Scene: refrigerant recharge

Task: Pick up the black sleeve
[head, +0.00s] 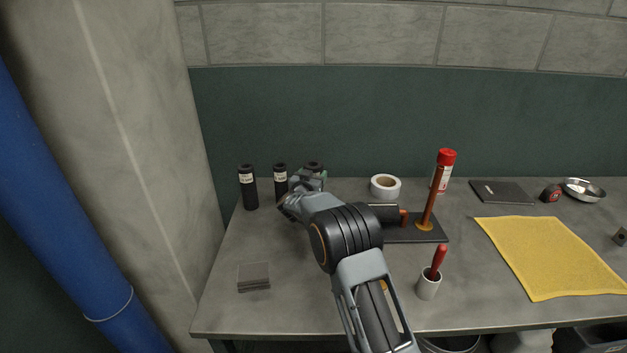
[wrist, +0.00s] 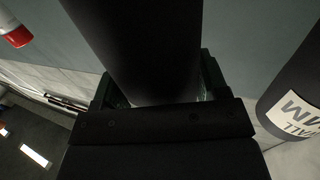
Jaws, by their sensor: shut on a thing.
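My gripper (head: 311,180) is at the back left of the table and is shut on a black sleeve (head: 313,165). In the head view only the sleeve's top shows above the gripper; its lower part is hidden. In the wrist view the dark sleeve (wrist: 140,45) fills the space between the two fingers (wrist: 158,92). I cannot tell whether its base touches the table. Two more black sleeves with pale labels stand upright to the left, a near one (head: 281,182) and a far-left one (head: 248,187). A labelled sleeve (wrist: 290,90) also shows at the right of the wrist view.
A white tape roll (head: 385,187), a red-capped can (head: 445,170) and a dark stand with a brown post (head: 428,205) are to the right. A cup with a red-handled tool (head: 428,287), a yellow cloth (head: 548,255) and a grey block (head: 254,277) lie nearer.

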